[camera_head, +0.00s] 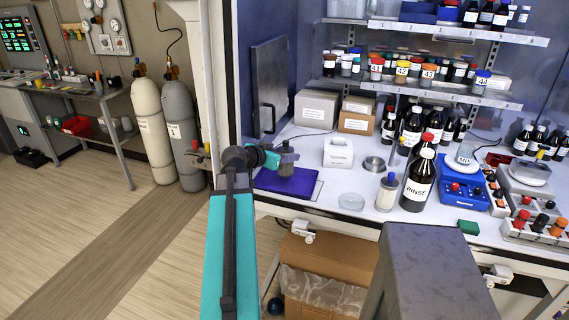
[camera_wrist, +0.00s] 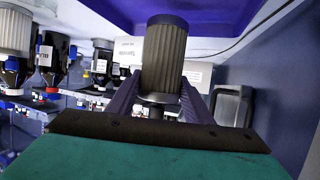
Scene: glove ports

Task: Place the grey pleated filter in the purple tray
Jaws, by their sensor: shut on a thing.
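The grey pleated filter (camera_head: 286,164) is a short ribbed cylinder, held upright above the purple tray (camera_head: 262,182) at the left of the white worktop. My gripper (camera_head: 274,158) is shut on the filter and reaches it from the left. In the wrist view, which looks upside down, the filter (camera_wrist: 164,55) sits between the two fingers of my gripper (camera_wrist: 161,82). The purple tray (camera_wrist: 235,12) spans the top of that view, close to the filter's end. I cannot tell whether the filter touches the tray.
A white-bodied bottle (camera_head: 387,193) and a brown RINSE bottle (camera_head: 418,180) stand farther right.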

